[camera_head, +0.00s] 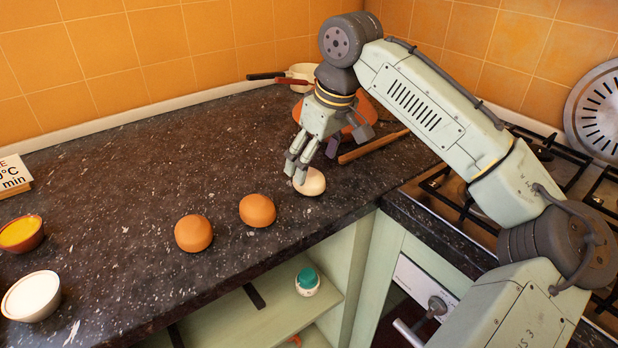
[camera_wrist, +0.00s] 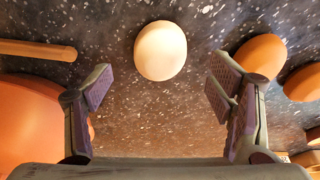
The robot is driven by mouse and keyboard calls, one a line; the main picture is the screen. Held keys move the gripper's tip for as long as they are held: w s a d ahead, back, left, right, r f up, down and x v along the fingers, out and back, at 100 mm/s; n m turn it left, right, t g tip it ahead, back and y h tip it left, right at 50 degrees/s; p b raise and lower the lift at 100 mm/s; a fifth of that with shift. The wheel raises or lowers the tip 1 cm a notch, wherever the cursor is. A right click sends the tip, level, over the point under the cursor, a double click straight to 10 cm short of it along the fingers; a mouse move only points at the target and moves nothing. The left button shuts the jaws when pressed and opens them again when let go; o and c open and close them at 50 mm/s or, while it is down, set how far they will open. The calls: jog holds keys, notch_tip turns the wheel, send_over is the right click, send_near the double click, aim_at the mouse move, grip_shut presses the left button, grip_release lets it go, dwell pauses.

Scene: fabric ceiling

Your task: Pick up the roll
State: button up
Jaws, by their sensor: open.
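A pale, cream-coloured roll (camera_head: 313,184) sits on the dark speckled counter near its front edge. In the wrist view the pale roll (camera_wrist: 160,50) lies ahead of and centred between my fingertips, with clear space on both sides. My gripper (camera_head: 300,172) is open and points down just over and beside this roll. Its two fingers also show spread and empty in the wrist view (camera_wrist: 161,88). Two brown rounded pieces, which look like rolls too, lie to the left: one nearer (camera_head: 257,210) and one farther left (camera_head: 193,233). Part of the pale roll is hidden by my fingers in the head view.
A bowl of yellow (camera_head: 21,233) and a bowl of white (camera_head: 32,296) are at the left. A stove (camera_head: 560,165) is at the right.

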aim_at(311, 172)
jog(key=p+x, duration=0.1)
jog(key=x, duration=0.3)
jog(key=shift+f, duration=0.1)
jog(key=shift+c, duration=0.2)
jog(key=c, duration=1.2)
